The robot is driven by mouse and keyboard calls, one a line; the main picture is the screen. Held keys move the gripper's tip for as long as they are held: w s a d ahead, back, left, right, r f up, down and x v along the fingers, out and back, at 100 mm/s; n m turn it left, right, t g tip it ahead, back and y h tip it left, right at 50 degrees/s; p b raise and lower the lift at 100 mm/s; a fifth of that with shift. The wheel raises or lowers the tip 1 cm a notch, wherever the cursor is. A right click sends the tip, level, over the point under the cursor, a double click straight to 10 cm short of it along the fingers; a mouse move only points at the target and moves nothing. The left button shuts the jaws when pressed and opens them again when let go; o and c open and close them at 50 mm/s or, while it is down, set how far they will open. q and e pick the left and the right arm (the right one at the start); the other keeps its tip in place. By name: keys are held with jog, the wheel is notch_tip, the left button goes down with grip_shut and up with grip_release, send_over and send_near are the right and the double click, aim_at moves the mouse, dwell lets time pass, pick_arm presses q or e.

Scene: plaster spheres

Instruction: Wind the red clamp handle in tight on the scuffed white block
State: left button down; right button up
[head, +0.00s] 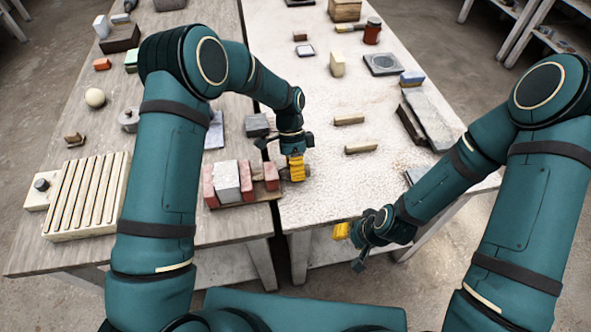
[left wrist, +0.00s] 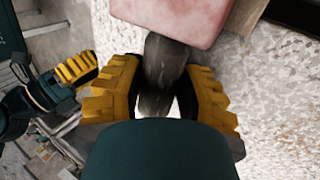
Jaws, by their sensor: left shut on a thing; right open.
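The clamp (head: 271,175) has red jaws and lies at the right edge of the left table. The scuffed white block (head: 226,182) stands between its left red jaw (head: 209,186) and its middle red jaw (head: 246,180); I see no clear gap on either side. My left gripper (head: 296,170) is shut on the clamp handle, right of the clamp's end block. In the left wrist view the handle (left wrist: 162,75) looks dark grey-brown, between the yellow fingers. The end block (left wrist: 175,15) shows pinkish red above it. My right gripper (head: 352,236) is open and empty, off the front table edge.
A grey block (head: 256,125) sits behind the clamp. A ribbed cream tray (head: 85,195) lies at the left. Two small tan bars (head: 360,147) lie on the white table (head: 310,205), whose front part is otherwise clear. Stacked slabs (head: 428,118) lie near its right edge.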

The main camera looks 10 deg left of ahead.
pick_arm(q)
jog(key=shift+f+g+h, duration=0.1)
jog(key=shift+g+h, duration=0.2)
jog(key=shift+g, duration=0.7)
jog(key=shift+b, duration=0.3)
jog(key=c, duration=0.6)
grip_release()
jog(key=shift+o, duration=0.2)
jog(key=v, duration=1.2)
